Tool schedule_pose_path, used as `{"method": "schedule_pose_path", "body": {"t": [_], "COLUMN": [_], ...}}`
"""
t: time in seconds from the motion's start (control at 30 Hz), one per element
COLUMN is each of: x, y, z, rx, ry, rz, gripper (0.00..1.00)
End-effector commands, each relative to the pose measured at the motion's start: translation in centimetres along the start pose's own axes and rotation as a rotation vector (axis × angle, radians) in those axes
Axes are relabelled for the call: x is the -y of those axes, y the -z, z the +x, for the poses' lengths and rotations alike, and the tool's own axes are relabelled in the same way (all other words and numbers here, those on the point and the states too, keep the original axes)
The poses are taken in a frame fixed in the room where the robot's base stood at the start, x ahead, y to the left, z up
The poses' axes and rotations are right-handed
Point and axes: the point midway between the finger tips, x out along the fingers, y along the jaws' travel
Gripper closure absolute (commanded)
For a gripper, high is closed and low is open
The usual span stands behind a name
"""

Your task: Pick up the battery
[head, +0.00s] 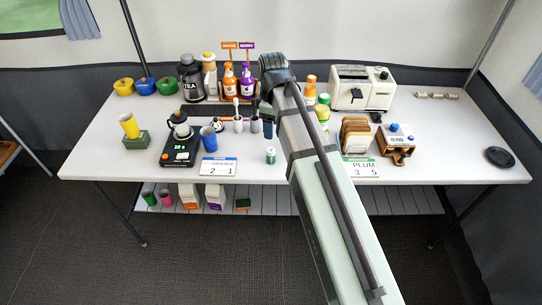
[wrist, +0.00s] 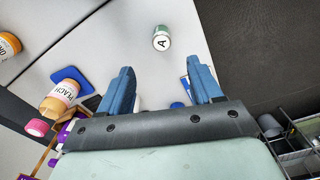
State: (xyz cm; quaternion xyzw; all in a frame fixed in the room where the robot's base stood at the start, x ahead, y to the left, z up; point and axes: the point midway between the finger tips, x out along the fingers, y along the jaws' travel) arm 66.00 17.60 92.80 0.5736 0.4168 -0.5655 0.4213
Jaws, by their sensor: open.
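A small white cylinder with a green end (head: 270,155) stands on the table near its front edge, just below my gripper (head: 266,125) in the head view. It looks like the battery. In the wrist view this cylinder (wrist: 161,38) shows a dark letter "A" and lies beyond the fingertips, roughly centred between them. My gripper (wrist: 161,65) has its two blue fingers spread wide apart with nothing held between them. The cylinder is apart from both fingers.
A black scale with a kettle (head: 181,145), a blue cup (head: 208,139) and a number card (head: 218,167) stand left of the cylinder. A card rack (head: 355,138) and toaster (head: 362,88) stand right. Bottles (head: 229,82) crowd the back.

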Motion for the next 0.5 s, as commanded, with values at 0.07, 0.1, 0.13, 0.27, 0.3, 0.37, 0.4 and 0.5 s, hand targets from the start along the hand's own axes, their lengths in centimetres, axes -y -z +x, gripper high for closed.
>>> {"method": "schedule_pose_path", "body": {"t": [0.07, 0.1, 0.13, 0.27, 0.3, 0.37, 0.4, 0.5], "x": [0.2, 0.2, 0.2, 0.3, 0.3, 0.3, 0.3, 0.3], "y": [-0.1, -0.1, -0.1, -0.1, -0.1, -0.1, -0.1, -0.1], "z": [0.0, 0.0, 0.1, 0.8, 1.3, 2.1, 2.7, 4.2], "rx": [0.007, 0.007, 0.007, 0.007, 0.007, 0.007, 0.007, 0.007], "ry": [0.011, 0.013, 0.013, 0.013, 0.013, 0.014, 0.014, 0.014], "rz": [-0.044, -0.062, -0.072, -0.09, -0.09, -0.089, -0.088, -0.088], "gripper": [0.36, 0.36, 0.36, 0.36, 0.36, 0.36, 0.36, 0.36]}}
